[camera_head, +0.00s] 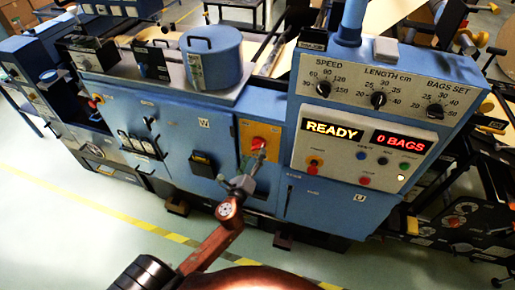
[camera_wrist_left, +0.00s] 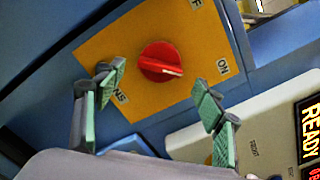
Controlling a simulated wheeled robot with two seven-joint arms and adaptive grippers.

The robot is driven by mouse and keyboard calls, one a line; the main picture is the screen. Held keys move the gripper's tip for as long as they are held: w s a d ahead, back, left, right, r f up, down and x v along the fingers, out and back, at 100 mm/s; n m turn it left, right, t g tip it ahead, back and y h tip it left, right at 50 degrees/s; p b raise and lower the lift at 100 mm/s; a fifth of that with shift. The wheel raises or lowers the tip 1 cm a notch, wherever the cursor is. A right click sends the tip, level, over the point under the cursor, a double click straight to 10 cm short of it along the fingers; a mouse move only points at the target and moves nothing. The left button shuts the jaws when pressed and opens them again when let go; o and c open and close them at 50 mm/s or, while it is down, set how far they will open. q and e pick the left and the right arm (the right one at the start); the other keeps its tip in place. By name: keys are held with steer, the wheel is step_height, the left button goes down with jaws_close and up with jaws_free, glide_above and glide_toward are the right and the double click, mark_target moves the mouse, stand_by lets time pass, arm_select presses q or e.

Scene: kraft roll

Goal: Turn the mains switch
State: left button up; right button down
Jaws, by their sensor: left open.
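The mains switch is a round red knob (camera_wrist_left: 161,62) with a white pointer line, on an orange-yellow plate (camera_wrist_left: 110,45) marked ON at the right and MAINS below. In the left wrist view the pointer line faces right, roughly towards ON. My left gripper (camera_wrist_left: 158,93) is open, its green-padded fingers apart on either side of the knob's lower part in the picture; I cannot tell whether they touch it. In the head view the left gripper (camera_head: 250,168) is in front of the plate (camera_head: 246,132) and partly hides it and the knob. My right gripper is not in view.
The control panel (camera_head: 372,120) right of the plate has dials, buttons and a lit display (camera_head: 334,128) reading READY and 0 BAGS. A blue pot (camera_head: 214,62) stands on top of the blue machine (camera_head: 190,125). The floor in front, with a yellow line (camera_head: 120,212), is clear.

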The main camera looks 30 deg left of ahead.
mark_target(257, 148)
arm_select(q)
steer(key=shift+x, duration=2.65)
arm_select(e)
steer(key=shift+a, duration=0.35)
arm_select(q)
steer(key=shift+c, duration=0.5)
steer(key=c, duration=1.1)
steer(key=shift+o, duration=0.2)
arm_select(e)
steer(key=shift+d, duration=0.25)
